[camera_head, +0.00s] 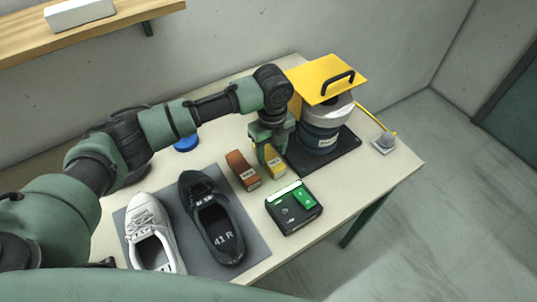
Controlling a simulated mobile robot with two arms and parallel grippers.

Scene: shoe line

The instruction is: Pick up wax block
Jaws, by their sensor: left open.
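Two small labelled blocks lie side by side on the table, an orange-brown one (240,168) and a yellow one (276,170). Their labels are too small to read, so I cannot tell which is the wax block. My left gripper (269,156) is open and points down at the yellow block. Its fingers hide part of that block, and I cannot tell whether they touch it. The brown block is just left of the gripper. My right gripper is not in view.
A white shoe (148,225) and a black shoe (213,213) lie on a grey mat (258,250). A black box with green parts (290,213) is in front of the blocks. A blue container (322,137) under a yellow handled plate (318,84) stands on a dark mat right of the gripper.

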